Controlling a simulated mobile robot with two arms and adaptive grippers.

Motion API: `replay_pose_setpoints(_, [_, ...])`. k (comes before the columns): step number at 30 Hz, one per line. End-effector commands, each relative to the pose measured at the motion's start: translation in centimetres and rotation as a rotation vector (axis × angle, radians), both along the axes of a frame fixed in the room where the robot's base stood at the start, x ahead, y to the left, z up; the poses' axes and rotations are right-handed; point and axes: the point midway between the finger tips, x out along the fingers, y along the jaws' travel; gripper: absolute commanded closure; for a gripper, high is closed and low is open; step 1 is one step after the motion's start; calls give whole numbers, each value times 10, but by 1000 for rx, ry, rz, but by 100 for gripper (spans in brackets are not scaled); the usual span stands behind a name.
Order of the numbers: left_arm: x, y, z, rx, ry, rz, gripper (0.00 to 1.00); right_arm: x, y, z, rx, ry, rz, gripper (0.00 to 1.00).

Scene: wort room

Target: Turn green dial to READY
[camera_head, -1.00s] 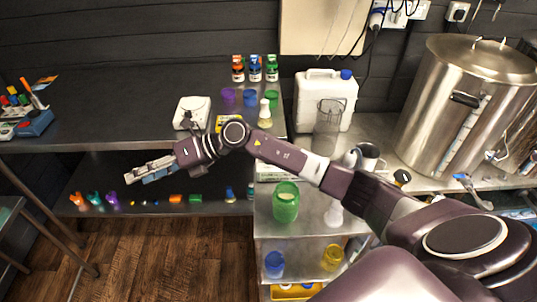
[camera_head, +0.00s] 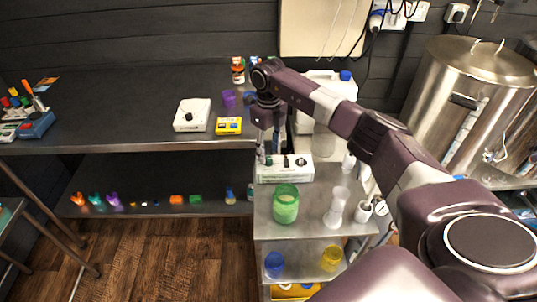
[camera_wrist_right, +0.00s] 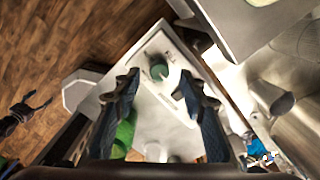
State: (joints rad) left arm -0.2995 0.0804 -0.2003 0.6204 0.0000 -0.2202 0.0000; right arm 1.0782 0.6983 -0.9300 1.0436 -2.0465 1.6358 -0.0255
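A small dark green dial (camera_wrist_right: 158,71) sits on a pale panel, a white box (camera_wrist_right: 150,105), in the right wrist view. The same white box (camera_head: 285,174) stands at the back of the steel cart in the head view, with small dark knobs on it; I cannot tell there which is the green dial. My right gripper (camera_head: 269,153) points down over the left part of this box. In the wrist view its two fingers (camera_wrist_right: 159,86) are spread apart and empty, with the dial between and just beyond the tips. Contact is not visible.
A green jar (camera_head: 286,204) stands in front of the box, with a clear vessel (camera_head: 336,207) to its right. A white device (camera_head: 192,115) and a yellow box (camera_head: 228,126) lie on the counter at left. A steel kettle (camera_head: 468,100) stands at right.

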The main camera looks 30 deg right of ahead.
Motion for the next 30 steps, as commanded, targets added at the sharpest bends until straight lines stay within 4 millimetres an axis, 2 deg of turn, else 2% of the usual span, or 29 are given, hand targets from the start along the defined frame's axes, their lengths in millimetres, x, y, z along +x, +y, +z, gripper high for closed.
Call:
replay_pose_setpoints(6, [0,0,7,0,1,0,30,0,1,-25,2,0,1,62])
replay_pose_setpoints(16, [-1,0,7,0,1,0,30,0,0,-31,2,-3,1,62])
replay_pose_setpoints(27, [-1,0,7,0,1,0,30,0,1,-30,2,-3,1,100])
replay_pose_setpoints(30, [-1,0,7,0,1,0,30,0,1,-30,2,-3,0,100])
